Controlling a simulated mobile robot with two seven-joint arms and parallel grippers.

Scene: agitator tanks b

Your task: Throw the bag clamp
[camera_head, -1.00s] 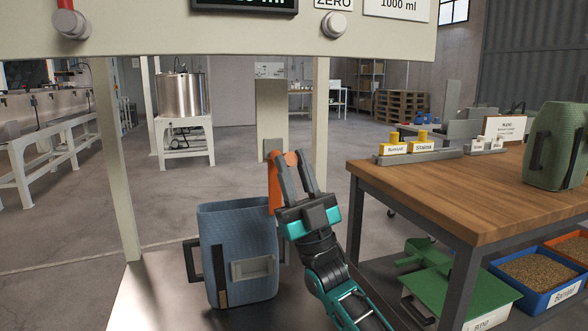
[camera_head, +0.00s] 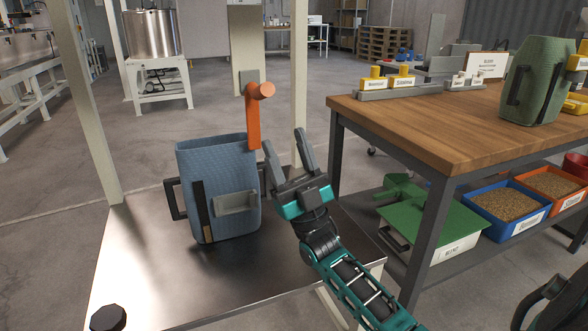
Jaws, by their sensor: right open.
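The bag clamp shows as an orange lever (camera_head: 253,118) with a round grip at its top, standing upright in front of a pale post, above the blue bag (camera_head: 222,175). The blue bag stands on the metal platform with dark handles and a grey patch. My right gripper (camera_head: 278,148) is open and empty. Its fingers point up, right of the bag and below the lever's grip. The left fingertip lies close to the lever's lower end in the picture; I cannot tell whether they touch.
The metal platform (camera_head: 140,270) has a black knob (camera_head: 108,318) at its front left. A wooden workbench (camera_head: 420,120) on the right carries a green bag (camera_head: 540,82) and labelled blocks. Below it are a green container (camera_head: 430,220) and grain bins. Pale uprights flank the platform.

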